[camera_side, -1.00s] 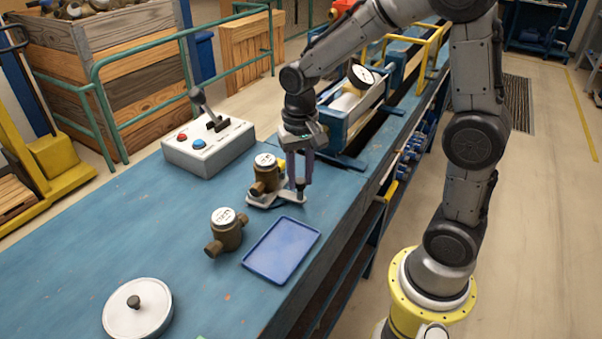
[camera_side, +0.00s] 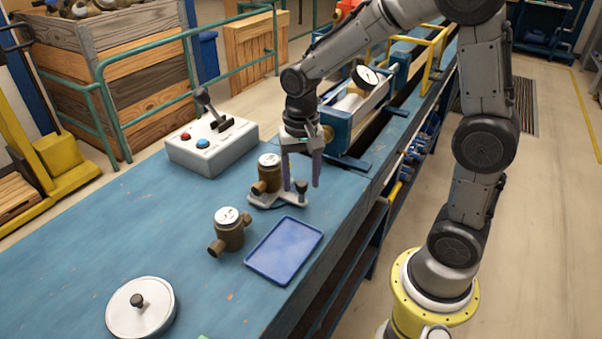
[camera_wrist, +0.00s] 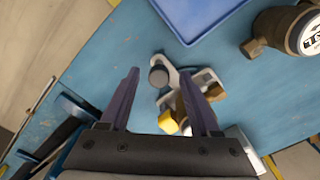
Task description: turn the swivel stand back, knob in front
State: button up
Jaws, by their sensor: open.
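The swivel stand (camera_side: 264,202) is a light grey plate low on the blue bench, with a dark upright knob (camera_side: 301,187) at its right end. A brass meter (camera_side: 269,174) with a white dial stands on it. My gripper (camera_side: 302,184) is open, its two purple fingers spread on either side of the knob. In the wrist view the knob (camera_wrist: 158,76) appears between the fingertips, with nothing gripped. The right finger hides part of the stand and meter there, and a yellow part (camera_wrist: 168,122) shows between the fingers. I cannot tell the exact finger height.
A second brass meter (camera_side: 229,232) and a blue tray (camera_side: 262,262) are in front of the stand. A grey control box (camera_side: 212,155) with a lever is behind left. A round white lid (camera_side: 140,312) is near the front. A blue-framed test rig (camera_side: 340,130) stands behind my gripper.

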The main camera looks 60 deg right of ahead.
notch_tip(320, 180, up, 14)
dwell(0.5)
jog(key=s+a+r+n+t, duration=0.1)
jog(key=s+r+n+t, duration=0.15)
jog(key=s, duration=0.75)
jog(key=s+f+n+t, duration=0.3)
jog(key=s+f+n, duration=0.2)
jog(key=f+n, duration=0.1)
jog(key=shift+s+a+n, duration=0.35)
jog(key=shift+a, duration=0.05)
jog(key=shift+f, duration=0.1)
